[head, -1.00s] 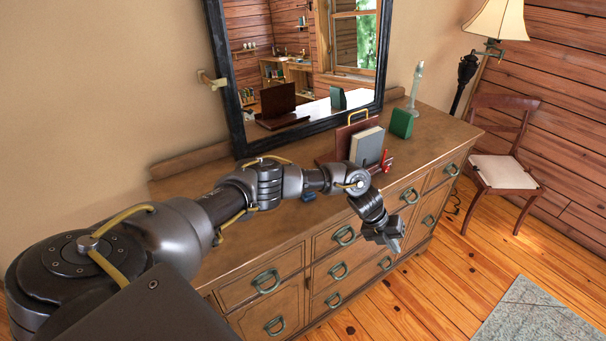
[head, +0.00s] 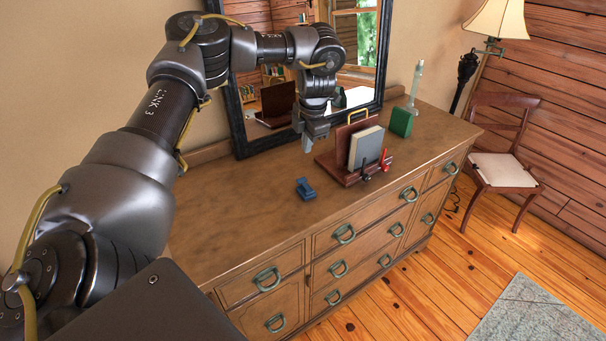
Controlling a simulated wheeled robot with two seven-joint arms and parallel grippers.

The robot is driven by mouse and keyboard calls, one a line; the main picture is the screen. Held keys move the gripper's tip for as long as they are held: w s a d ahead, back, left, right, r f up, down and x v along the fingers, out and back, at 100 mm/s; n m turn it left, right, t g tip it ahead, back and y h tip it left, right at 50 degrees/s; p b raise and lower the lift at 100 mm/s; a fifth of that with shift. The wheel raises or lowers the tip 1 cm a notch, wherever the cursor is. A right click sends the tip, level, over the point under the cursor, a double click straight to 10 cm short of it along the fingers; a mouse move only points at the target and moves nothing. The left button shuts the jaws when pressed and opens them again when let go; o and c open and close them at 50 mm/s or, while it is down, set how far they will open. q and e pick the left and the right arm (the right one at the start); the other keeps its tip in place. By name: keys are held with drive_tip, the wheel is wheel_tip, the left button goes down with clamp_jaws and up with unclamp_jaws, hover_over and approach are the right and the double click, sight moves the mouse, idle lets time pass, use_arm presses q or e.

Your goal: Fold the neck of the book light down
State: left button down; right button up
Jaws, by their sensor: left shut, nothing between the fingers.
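A dark red wooden book stand (head: 328,164) stands on the dresser and holds a grey book (head: 367,147) leaning upright. A yellow arched piece (head: 357,112) rises above the top of the stand's back. A small red piece (head: 386,160) stands upright at the stand's front right. I cannot tell for sure which part is the book light. My left gripper (head: 307,148) points down above the dresser, just left of the stand, shut and empty. It appears apart from the stand. My right gripper is out of view.
A small blue object (head: 305,188) lies on the dresser (head: 240,222) in front of the stand. A green block (head: 401,122) and a pale slender object (head: 415,86) stand to the right. A mirror (head: 238,112) rises behind. The dresser's left part is clear.

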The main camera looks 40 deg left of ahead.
use_arm(q)
approach(300, 180)
drive_tip(key=shift+w+d+f, duration=0.1)
drive_tip(key=shift+d+f, duration=0.05)
drive_tip(key=shift+f, duration=0.2)
drive_tip(key=f+p, duration=0.1)
drive_tip(key=f, duration=0.1)
drive_tip(key=a+f+p, duration=0.1)
drive_tip(key=f, duration=0.1)
drive_tip(key=shift+w+f, duration=0.25)
drive_tip(key=shift+f, duration=0.75)
drive_tip(key=shift+w+a+f+b, duration=0.15)
drive_tip(key=shift+f+b, duration=0.2)
drive_tip(key=shift+f, duration=0.2)
drive_tip(key=shift+a+f+b, duration=0.15)
drive_tip(key=shift+f+b, duration=0.15)
drive_tip(key=shift+f, duration=0.2)
drive_tip(key=shift+s+r, duration=0.2)
drive_tip(key=shift+r, duration=0.05)
drive_tip(key=shift+f, duration=0.1)
